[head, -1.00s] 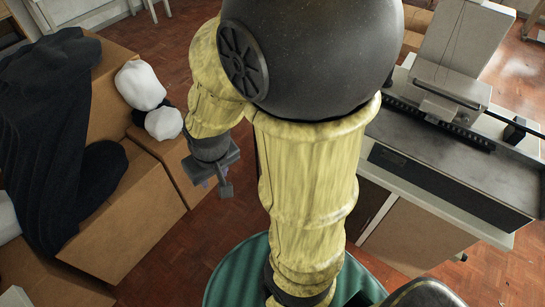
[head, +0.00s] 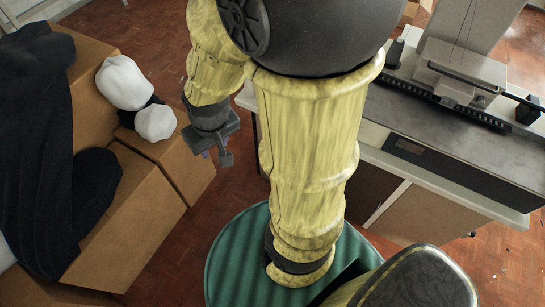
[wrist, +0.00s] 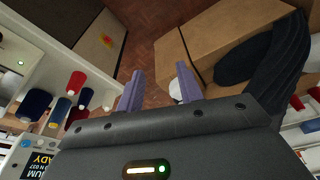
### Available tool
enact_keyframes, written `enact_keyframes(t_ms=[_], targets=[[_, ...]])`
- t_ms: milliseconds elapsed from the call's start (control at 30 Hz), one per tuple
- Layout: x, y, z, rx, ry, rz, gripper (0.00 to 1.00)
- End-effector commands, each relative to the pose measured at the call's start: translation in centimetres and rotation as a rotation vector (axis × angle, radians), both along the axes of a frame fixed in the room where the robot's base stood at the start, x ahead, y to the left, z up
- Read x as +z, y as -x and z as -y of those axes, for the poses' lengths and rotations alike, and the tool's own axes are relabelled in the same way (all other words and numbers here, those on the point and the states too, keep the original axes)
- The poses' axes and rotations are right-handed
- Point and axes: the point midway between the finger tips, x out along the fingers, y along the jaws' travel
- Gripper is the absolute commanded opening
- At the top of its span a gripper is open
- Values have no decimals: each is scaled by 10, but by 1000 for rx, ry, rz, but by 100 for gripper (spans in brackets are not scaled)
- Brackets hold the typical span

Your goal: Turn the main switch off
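I cannot make out the main switch in either view. The buttonhole machine (head: 462,72) stands on a white-edged workbench (head: 490,208) at the right of the head view. My gripper (head: 213,150) hangs at the end of my yellow-sleeved arm, left of the bench and apart from it. In the wrist view, its two purple fingers (wrist: 159,86) are spread with nothing between them.
Cardboard boxes (head: 125,235) with dark cloth (head: 35,150) and white bundles (head: 125,83) stand at the left. Red and blue spools (wrist: 76,83) stand on a shelf in the wrist view. Brick-patterned floor (head: 160,28) shows between boxes and bench.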

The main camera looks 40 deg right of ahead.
Motion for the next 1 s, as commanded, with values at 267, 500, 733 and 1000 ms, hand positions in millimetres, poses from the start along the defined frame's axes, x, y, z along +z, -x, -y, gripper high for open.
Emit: enact_keyframes(t_ms=[267,500,733,1000], targets=[[-32,-11,-2,-46,-23,10,60],[-120,-47,-4,-214,-73,51,60],[-211,-81,4,-402,-75,109,60],[-319,-112,27,-614,-15,198,60]])
